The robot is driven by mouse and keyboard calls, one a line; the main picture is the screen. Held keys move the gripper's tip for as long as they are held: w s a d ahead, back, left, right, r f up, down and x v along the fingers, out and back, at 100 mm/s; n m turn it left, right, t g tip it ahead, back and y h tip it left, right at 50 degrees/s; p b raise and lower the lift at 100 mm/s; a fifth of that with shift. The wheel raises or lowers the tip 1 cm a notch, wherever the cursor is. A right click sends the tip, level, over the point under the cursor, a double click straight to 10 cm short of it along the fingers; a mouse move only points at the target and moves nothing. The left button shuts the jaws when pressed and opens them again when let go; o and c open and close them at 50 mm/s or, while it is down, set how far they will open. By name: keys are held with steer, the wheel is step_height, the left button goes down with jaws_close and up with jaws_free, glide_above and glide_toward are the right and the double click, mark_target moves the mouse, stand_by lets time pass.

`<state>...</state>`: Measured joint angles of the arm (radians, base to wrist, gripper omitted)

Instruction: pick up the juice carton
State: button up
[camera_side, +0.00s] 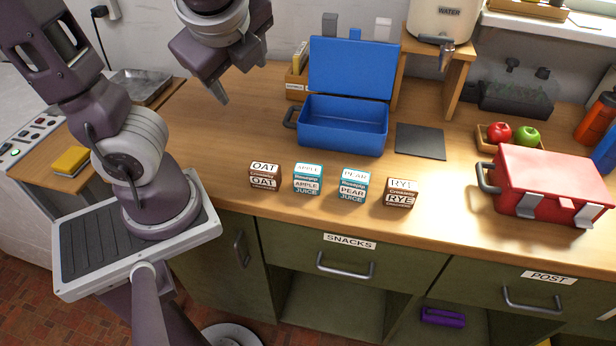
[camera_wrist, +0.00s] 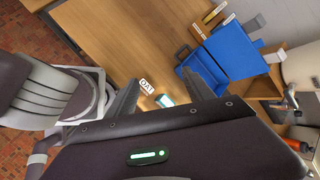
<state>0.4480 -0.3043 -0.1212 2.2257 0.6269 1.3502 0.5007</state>
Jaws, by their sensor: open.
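Two small juice cartons stand on the wooden counter: the apple juice carton (camera_side: 308,180), white and teal, and the pear juice carton (camera_side: 353,187), white and teal. An oat box (camera_side: 264,177) stands left of them and a rye box (camera_side: 400,193) right of them, both brown and white. My gripper (camera_side: 217,95) is open and empty, high above the counter's back left, well apart from the cartons. In the wrist view, the open fingers (camera_wrist: 162,92) show with the oat box (camera_wrist: 147,86) and a teal-edged carton (camera_wrist: 165,101) between them; the other boxes are hidden.
An open blue lunch box (camera_side: 342,125) stands behind the cartons. A closed red box (camera_side: 548,185) sits at the right, near a fruit tray (camera_side: 484,139). A dark mat (camera_side: 420,141) and a water dispenser on a wooden stand (camera_side: 457,72) are at the back. Counter left of the oat box is clear.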

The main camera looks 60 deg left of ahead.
mark_target(307, 176)
steer(key=w+d+r+m+t+y, duration=0.3)
steer(key=w+d+m+t, duration=0.25)
steer(key=w+m, duration=0.55)
steer(key=shift+m+t+y, duration=0.25)
steer(key=shift+m+y, duration=0.05)
steer(key=shift+m, duration=0.4)
steer(key=f, duration=0.8)
steer(key=s+f, duration=0.1)
steer(key=f, duration=0.7)
steer(key=s+a+f, duration=0.1)
steer(key=f, duration=0.8)
steer(key=shift+s, duration=0.25)
steer(key=x, duration=0.6)
steer(key=shift+a+f, duration=0.1)
steer(key=shift+f, duration=0.1)
steer(key=shift+w+a+f, duration=0.15)
steer(key=shift+w+a, duration=0.05)
steer(key=shift+w, duration=0.05)
steer(key=c, duration=1.2)
